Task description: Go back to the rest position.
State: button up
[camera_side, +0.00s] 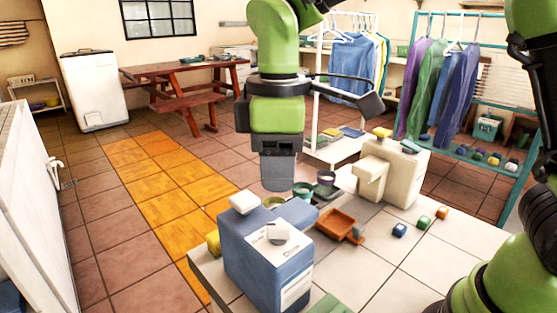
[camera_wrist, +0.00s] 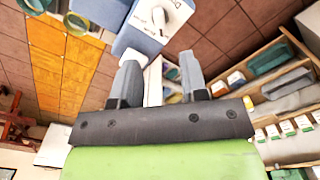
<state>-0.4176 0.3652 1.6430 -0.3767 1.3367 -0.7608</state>
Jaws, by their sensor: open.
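My gripper (camera_side: 278,175) hangs from my green arm in the middle of the side view, pointing down near the back edge of the white-tiled worktop (camera_side: 385,285). In the wrist view my gripper (camera_wrist: 160,76) shows two grey fingers standing apart, with nothing held between them. A blue box (camera_side: 265,262) with a white top face stands at the worktop's front left. In the wrist view a blue box (camera_wrist: 152,30) with a white face lies beyond the fingers. The exact height of my gripper over the worktop is hard to tell.
A cream block-shaped fixture (camera_side: 398,172) stands on the worktop right of my gripper. Clothes racks stand behind; a red picnic table (camera_side: 182,74) is back left.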

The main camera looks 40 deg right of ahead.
jog(key=shift+r, duration=0.25)
jog(key=s+d+r+m+t+y, duration=0.1)
jog(key=s+d+r+m+t, duration=0.1)
jog(key=s+d+m, duration=0.3)
jog(key=s+d+r+m+t+y, duration=0.1)
jog(key=s+d+r+m+t, duration=0.2)
jog(key=s+m, duration=0.5)
jog(key=shift+s+d+r+t, duration=0.2)
jog(key=shift+s+d+t, duration=0.25)
jog(key=shift+d+t, duration=0.55)
jog(key=shift+a, duration=0.1)
